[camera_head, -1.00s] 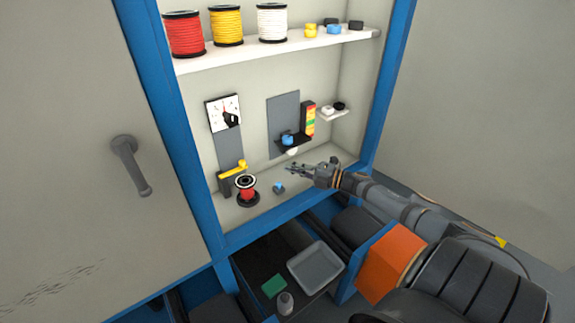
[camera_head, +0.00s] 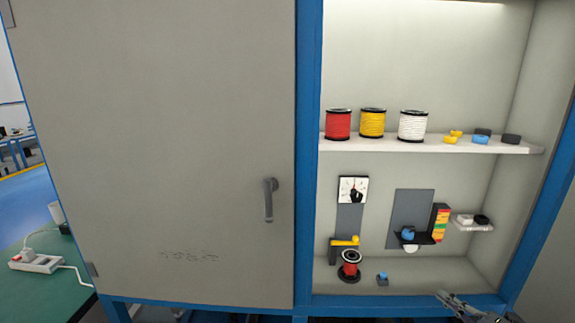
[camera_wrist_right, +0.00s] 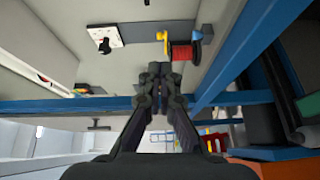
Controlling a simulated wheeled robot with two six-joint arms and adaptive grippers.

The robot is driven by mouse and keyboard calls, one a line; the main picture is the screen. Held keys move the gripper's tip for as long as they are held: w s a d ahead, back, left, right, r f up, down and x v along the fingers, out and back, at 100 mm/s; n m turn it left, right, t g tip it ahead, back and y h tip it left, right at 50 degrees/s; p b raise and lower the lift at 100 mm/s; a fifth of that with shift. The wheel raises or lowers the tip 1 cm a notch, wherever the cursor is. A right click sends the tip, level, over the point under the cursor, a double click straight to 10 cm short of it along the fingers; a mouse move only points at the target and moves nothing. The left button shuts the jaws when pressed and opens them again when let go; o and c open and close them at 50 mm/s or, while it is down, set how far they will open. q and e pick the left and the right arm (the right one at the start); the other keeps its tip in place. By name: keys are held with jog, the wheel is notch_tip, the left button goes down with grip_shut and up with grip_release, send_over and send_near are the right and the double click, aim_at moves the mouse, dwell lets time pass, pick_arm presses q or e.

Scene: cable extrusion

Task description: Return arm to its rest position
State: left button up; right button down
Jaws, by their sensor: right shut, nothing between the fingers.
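My right gripper (camera_head: 447,297) shows at the bottom edge of the head view, in front of the cabinet's lower front edge. In the right wrist view its fingers (camera_wrist_right: 159,72) are together, with nothing between them. Most of the right arm is below the head view. Inside the cabinet, a small red spool (camera_head: 350,268) stands on the floor under a yellow crank (camera_head: 346,242). A small blue-topped piece (camera_head: 382,279) stands to its right. My left gripper is not in view.
Red (camera_head: 338,124), yellow (camera_head: 372,123) and white (camera_head: 412,125) spools stand on the upper shelf (camera_head: 400,147). The cabinet's blue right post (camera_head: 540,200) is near the right gripper. A closed grey door (camera_head: 180,150) fills the left. A power strip (camera_head: 36,262) lies on a green table.

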jog(key=s+a+f+m+g+h, duration=0.25)
jog(key=a+f+m+h, duration=0.65)
jog(key=m, duration=0.5)
jog(key=s+a+f+m+g, duration=0.1)
jog(key=s+a+m+g, duration=0.35)
jog(key=s, duration=0.65)
jog(key=s+a+m+g, duration=0.3)
jog(key=s+a+g, duration=0.25)
jog(key=s, duration=0.45)
jog(key=s+d+f+g, duration=0.1)
jog(key=s+f, duration=0.1)
jog(key=f, duration=1.3)
jog(key=s+d+f, duration=0.2)
jog(key=f, duration=1.2)
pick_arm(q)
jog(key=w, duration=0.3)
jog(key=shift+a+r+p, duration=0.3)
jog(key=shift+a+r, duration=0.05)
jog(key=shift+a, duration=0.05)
pick_arm(e)
jog(key=s+f+g, duration=0.1)
jog(key=s+f, duration=1.2)
jog(key=s, duration=0.4)
jog(key=shift+s+d+f+m, duration=0.25)
jog(key=shift+d+f+m, duration=0.05)
jog(key=shift+m, duration=0.05)
